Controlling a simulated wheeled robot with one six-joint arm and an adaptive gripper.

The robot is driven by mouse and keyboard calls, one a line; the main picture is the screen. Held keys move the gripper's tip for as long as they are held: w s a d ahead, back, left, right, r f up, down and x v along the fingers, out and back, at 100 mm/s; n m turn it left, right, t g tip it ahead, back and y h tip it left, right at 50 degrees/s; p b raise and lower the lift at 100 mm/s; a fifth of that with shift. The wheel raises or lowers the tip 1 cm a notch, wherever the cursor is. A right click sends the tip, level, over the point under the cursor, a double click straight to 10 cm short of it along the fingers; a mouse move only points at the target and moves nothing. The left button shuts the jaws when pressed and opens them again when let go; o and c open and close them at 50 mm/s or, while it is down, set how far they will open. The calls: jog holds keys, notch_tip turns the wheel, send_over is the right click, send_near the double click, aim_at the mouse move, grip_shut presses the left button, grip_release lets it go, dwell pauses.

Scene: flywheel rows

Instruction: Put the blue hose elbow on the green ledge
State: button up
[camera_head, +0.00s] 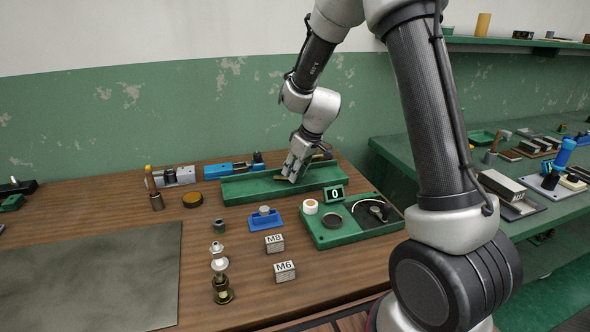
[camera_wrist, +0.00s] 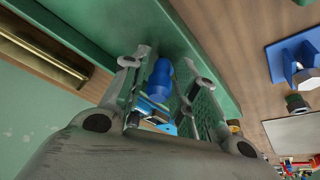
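The blue hose elbow (camera_wrist: 160,78) shows between the fingers of my gripper (camera_wrist: 165,75) in the wrist view, with the finger pads close on both sides of it. My gripper looks shut on it. In the head view my gripper (camera_head: 292,176) is low over the long green ledge (camera_head: 245,188) at the back of the wooden bench, pointing down. The elbow is hidden by the fingers there. The green ledge (camera_wrist: 205,30) lies right behind the elbow in the wrist view. I cannot tell whether the elbow touches it.
A blue vise-like fixture (camera_head: 233,168) stands behind the ledge. In front are a blue stand (camera_head: 264,219), a green tray (camera_head: 335,235) with round parts, and a sign reading 0 (camera_head: 335,194). Blocks marked M8 (camera_head: 274,243) and M6 (camera_head: 285,271) stand nearer. A grey mat (camera_head: 95,275) lies clear at left.

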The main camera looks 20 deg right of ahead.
jog(key=shift+o, duration=0.5)
jog(key=shift+r, duration=0.25)
jog(key=v, duration=1.1)
jog(key=s+d+r+m, duration=0.1)
jog(key=s+d+r, duration=0.1)
jog(key=s+r, duration=0.35)
jog(key=s+d+r+m, duration=0.2)
jog(key=s+d+r, duration=0.1)
jog(key=s, duration=0.6)
jog(key=s+d+m+h, duration=0.2)
jog(key=s+d+m, duration=0.1)
jog(key=s, duration=1.2)
jog(key=shift+s+d+r+m, duration=0.3)
jog(key=shift+d, duration=0.4)
